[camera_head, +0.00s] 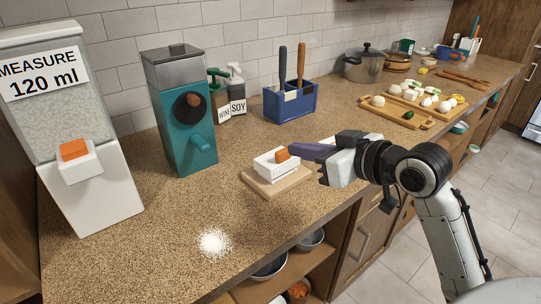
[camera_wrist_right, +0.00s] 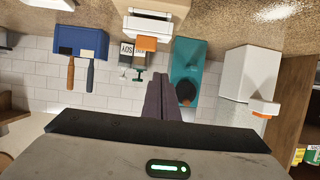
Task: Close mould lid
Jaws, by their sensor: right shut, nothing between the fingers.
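The mould (camera_head: 273,169) is a small white box on a wooden board (camera_head: 273,187) on the counter. It has a white lid with an orange handle (camera_head: 282,155) facing my right arm. I cannot tell whether the lid is fully down. The mould (camera_wrist_right: 150,27) shows at the top of the right wrist view, its orange handle (camera_wrist_right: 146,43) toward the gripper. My right gripper (camera_head: 292,150) is shut and empty, its dark fingertips beside the handle in the head view. In the wrist view the fingertips (camera_wrist_right: 160,76) appear apart from it. My left gripper is not in view.
A teal machine (camera_head: 186,125) and a white measuring dispenser (camera_head: 85,150) stand left. A blue utensil caddy (camera_head: 291,103) and the wine and soy bottles (camera_head: 237,97) stand behind. White powder (camera_head: 214,242) lies on the front counter. Food boards (camera_head: 400,110) are at right.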

